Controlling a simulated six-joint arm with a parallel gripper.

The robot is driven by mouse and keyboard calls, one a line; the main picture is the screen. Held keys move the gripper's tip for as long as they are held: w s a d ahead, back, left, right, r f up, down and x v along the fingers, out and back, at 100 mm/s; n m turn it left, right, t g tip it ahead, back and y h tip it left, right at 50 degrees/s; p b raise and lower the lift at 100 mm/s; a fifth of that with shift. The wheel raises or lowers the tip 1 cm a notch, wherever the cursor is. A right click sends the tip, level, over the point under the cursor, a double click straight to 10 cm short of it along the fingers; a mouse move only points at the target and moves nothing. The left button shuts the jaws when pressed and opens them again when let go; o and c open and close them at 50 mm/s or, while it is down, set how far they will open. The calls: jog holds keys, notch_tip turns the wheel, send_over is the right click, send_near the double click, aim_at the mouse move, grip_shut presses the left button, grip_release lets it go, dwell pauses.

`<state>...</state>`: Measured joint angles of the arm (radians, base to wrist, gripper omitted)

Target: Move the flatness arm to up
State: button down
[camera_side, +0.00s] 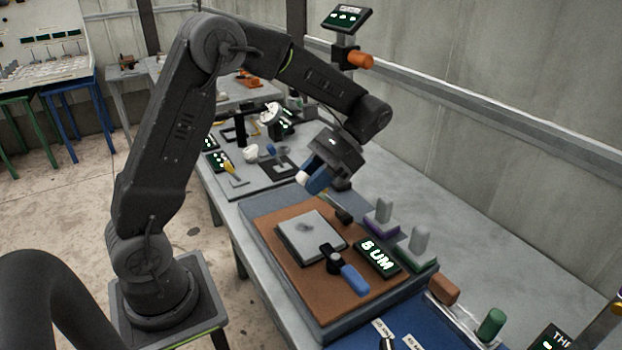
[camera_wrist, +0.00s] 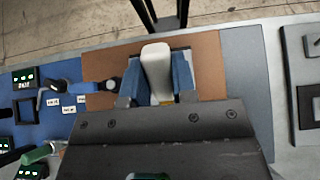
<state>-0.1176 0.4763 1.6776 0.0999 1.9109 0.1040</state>
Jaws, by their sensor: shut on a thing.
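A lever with a black pivot and a blue handle, which looks like the flatness arm (camera_side: 350,278), lies low over the brown mat (camera_side: 287,240), beside a flat grey plate (camera_side: 309,236) and a display reading "5 UM" (camera_side: 377,256). Its blue handle also shows left of my fingers in the wrist view (camera_wrist: 88,88). My gripper (camera_side: 314,180) is above the mat's far edge, apart from the lever. Its blue fingers are shut on a white piece (camera_wrist: 157,70), whose end also shows in the side view (camera_side: 302,178). The white piece hides part of the mat in the wrist view.
Grey pegs (camera_side: 420,240) on coloured bases stand right of the mat. A brown block (camera_side: 443,289) and green cylinder (camera_side: 491,323) lie nearer. Several gauges and tools crowd the bench's far left. A post with an orange knob (camera_side: 358,60) rises behind. Bench by the wall is clear.

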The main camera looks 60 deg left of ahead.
jog(key=c, duration=0.9)
grip_release()
jog(key=shift+s+f+t, duration=0.45)
jog(key=shift+s+t, duration=0.25)
jog(key=s+f+t, duration=0.1)
jog(key=f+t, duration=0.1)
jog(key=s+f+t, duration=0.2)
jog(key=shift+t, duration=0.4)
jog(key=v, duration=1.3)
jog(key=shift+w, duration=0.1)
jog(key=shift+s+d+r+t, duration=0.35)
jog(key=shift+s+t, duration=0.05)
jog(key=shift+s, duration=0.25)
jog(key=shift+s+d+f+t, duration=0.3)
jog(key=shift+s+d+t, duration=0.5)
jog(key=shift+s+t, duration=0.9)
jog(key=shift+s+d+f+t, duration=0.3)
jog(key=shift+s+d+t, duration=0.45)
jog(key=shift+s+t, duration=0.85)
jog(key=shift+s+d+f+t, duration=0.3)
jog(key=shift+s+d+t, duration=0.5)
jog(key=shift+s+t, duration=0.9)
